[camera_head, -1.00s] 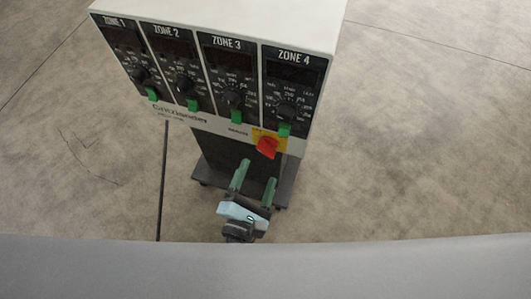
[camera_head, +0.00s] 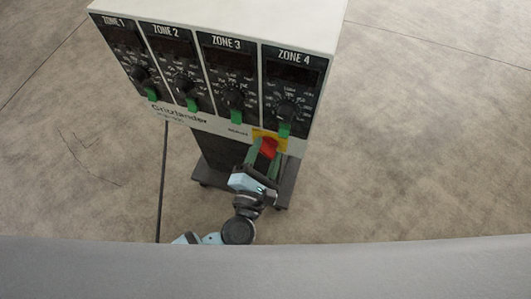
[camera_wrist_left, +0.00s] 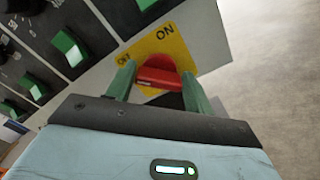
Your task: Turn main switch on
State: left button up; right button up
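The main switch is a red rotary knob (camera_head: 268,147) on a yellow plate (camera_head: 256,134), low on the front panel under ZONE 4. In the left wrist view the red knob (camera_wrist_left: 159,72) sits on the yellow plate (camera_wrist_left: 178,48) marked OFF at left and ON at upper right. My left gripper (camera_head: 265,155) reaches up to the panel from below. In the wrist view its green fingers (camera_wrist_left: 158,84) stand apart, one on each side of the knob's red bar. Contact with the bar cannot be made out. My right gripper is not in view.
The controller cabinet (camera_head: 225,20) has several zone panels with black dials and green switches (camera_head: 284,129) just above the knob. A dark stand (camera_head: 217,160) carries it. The concrete floor (camera_head: 420,150) around it is clear.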

pick_arm(q)
jog(key=c, duration=0.5)
jog(key=shift+o, duration=0.2)
